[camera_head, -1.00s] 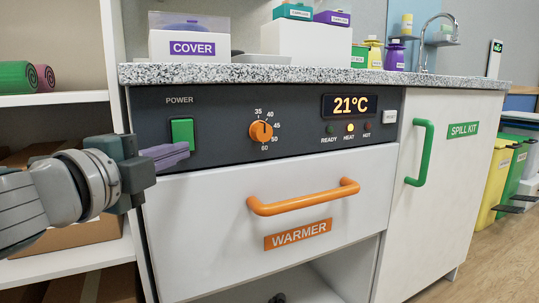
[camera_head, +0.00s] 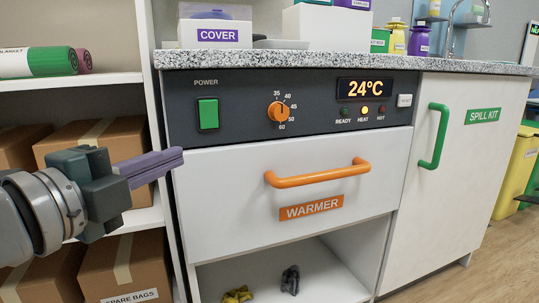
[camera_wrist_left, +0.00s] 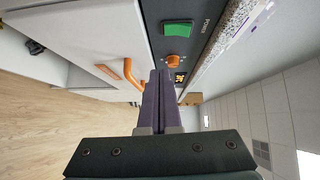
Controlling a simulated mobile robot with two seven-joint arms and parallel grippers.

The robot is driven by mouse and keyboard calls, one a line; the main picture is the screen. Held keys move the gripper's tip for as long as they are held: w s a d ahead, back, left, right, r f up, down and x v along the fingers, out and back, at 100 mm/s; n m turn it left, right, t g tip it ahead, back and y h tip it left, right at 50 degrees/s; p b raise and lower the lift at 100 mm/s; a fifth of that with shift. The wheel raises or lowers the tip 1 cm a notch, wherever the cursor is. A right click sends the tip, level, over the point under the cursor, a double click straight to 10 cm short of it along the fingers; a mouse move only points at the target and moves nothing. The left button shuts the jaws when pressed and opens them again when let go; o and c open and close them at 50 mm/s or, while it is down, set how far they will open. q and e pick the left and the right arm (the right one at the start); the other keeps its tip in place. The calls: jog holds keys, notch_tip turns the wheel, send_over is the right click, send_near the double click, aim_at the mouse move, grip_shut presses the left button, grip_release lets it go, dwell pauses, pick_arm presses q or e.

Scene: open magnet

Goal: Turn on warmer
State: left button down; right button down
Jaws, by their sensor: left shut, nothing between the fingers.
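The warmer's dark control panel (camera_head: 240,100) carries a green power switch (camera_head: 208,114), an orange dial (camera_head: 279,112) and a display (camera_head: 364,89) reading 24°C. The middle lamp (camera_head: 364,110), marked HEAT, glows. Below is the white drawer (camera_head: 225,185) with an orange handle (camera_head: 318,174) and a WARMER label; it is shut. My left gripper (camera_head: 178,158) is shut and empty, left of the drawer and below the power switch, apart from it. In the left wrist view the closed fingers (camera_wrist_left: 158,95) point toward the panel, with the green switch (camera_wrist_left: 177,28) beyond them. My right gripper is not in view.
A shelf (camera_head: 110,80) with cardboard boxes (camera_head: 88,140) and a rolled green blanket (camera_head: 40,62) stands at the left. The cupboard with a green handle (camera_head: 434,136) is at the right. The granite counter (camera_head: 300,60) above bears a COVER box (camera_head: 216,34).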

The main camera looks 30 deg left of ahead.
pick_arm(q)
jog(key=shift+s, duration=0.8)
